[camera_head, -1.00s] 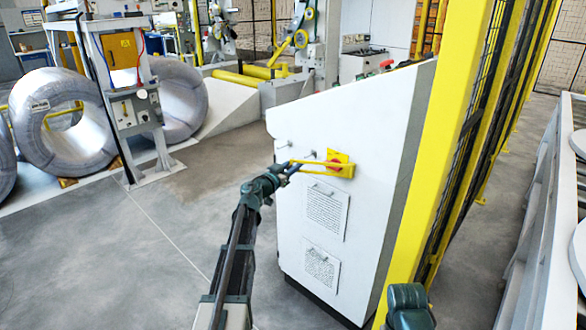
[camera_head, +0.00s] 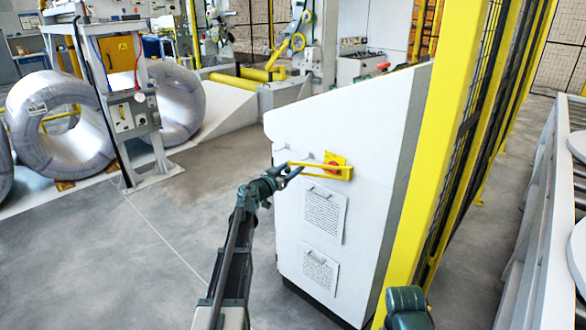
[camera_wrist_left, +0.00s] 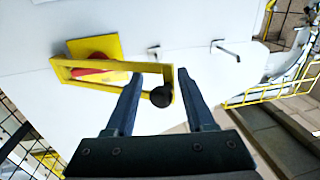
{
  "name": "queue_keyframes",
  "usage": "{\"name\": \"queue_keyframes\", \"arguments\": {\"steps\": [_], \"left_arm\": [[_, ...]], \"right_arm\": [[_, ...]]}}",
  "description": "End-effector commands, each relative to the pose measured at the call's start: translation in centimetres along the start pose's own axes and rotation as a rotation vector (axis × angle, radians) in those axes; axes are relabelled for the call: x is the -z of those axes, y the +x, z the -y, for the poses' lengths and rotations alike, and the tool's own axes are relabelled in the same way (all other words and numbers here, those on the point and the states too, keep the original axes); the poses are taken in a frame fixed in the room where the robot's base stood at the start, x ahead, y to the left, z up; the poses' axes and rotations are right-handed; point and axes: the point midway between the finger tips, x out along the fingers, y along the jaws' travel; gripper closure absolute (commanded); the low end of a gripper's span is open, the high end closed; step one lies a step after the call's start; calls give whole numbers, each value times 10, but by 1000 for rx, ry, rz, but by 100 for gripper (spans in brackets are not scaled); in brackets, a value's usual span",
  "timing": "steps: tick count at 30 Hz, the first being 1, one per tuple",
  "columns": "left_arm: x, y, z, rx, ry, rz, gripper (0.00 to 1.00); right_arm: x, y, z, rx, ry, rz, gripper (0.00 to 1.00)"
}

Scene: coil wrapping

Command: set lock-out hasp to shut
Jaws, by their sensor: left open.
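Finger contact cannot be told. My right gripper is out of view.
The white cabinet (camera_head: 350,115) carries small hooks and two printed sheets (camera_head: 323,214). A yellow post with mesh fence (camera_head: 440,140) stands close on its right. A roller conveyor (camera_head: 530,230) lies further right. Open grey floor (camera_head: 120,260) is on the left, with wire coils (camera_head: 62,120) behind.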

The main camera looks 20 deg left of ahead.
Motion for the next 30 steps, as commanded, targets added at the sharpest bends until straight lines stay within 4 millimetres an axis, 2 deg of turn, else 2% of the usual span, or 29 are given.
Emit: {"name": "queue_keyframes", "arguments": {"steps": [12, 18, 24, 30], "left_arm": [[0, -85, -2, 2, 0, 0, 46], [0, -117, -2, -1, 0, 0, 46], [0, -132, -2, -2, 0, 0, 46], [0, -134, -1, -3, 0, 0, 46]], "right_arm": [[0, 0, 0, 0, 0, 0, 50], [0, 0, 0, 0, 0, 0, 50], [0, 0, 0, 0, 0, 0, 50], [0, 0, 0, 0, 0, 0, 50]]}}
